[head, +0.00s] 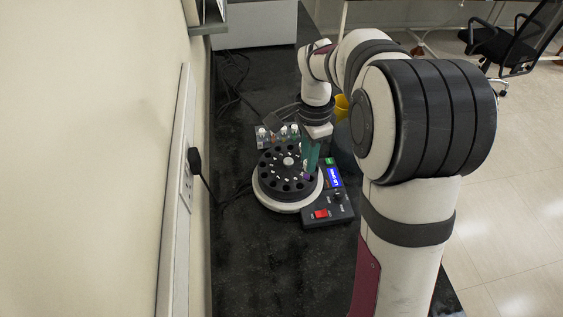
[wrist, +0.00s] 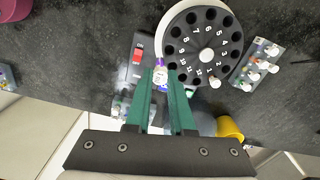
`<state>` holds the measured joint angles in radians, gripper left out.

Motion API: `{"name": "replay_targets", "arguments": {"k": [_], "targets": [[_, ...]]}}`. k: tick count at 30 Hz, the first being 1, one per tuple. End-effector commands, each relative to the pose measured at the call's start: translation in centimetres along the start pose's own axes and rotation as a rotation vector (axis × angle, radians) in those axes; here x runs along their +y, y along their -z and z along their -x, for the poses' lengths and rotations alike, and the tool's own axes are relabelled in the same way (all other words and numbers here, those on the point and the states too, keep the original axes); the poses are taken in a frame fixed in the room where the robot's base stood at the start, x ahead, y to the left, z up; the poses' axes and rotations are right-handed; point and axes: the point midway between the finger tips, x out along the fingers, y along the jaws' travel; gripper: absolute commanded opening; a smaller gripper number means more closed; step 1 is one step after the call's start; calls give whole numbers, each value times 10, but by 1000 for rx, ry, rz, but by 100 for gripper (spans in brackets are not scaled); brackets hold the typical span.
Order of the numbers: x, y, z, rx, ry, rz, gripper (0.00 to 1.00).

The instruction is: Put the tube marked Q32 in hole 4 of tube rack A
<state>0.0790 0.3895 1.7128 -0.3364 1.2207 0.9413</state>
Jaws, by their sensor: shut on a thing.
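My gripper (wrist: 161,74) has two green fingers and is shut on a purple-capped tube (wrist: 160,63) with a pale label. Its marking is too small to read. In the head view my gripper (head: 309,170) points down at the right edge of a round black rotor with a white base (head: 288,207), and the purple cap (head: 307,176) shows at the fingertips. The wrist view shows the tube beside the rotor's numbered rim (wrist: 207,54); I cannot tell whether it is still in a hole. A small rack (head: 278,140) with several capped tubes stands behind the rotor; its letter is not readable.
A control box with a red switch (head: 321,214) and blue display (head: 334,177) stands right of the rotor. A yellow cup (head: 341,106) is behind my wrist. Cables (head: 232,80) and a plug (head: 194,160) are at the wall. The dark bench in front is clear.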

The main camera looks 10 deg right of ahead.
Motion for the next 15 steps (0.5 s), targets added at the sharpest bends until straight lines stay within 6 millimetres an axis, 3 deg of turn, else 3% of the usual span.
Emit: {"name": "replay_targets", "arguments": {"k": [4, 8, 11, 15], "targets": [[16, 21, 15, 0, 0, -2, 0], [17, 40, 17, 0, 0, -30, 0], [10, 70, 9, -1, -3, -102, 0], [2, 133, -11, -1, -2, -247, 0]]}}
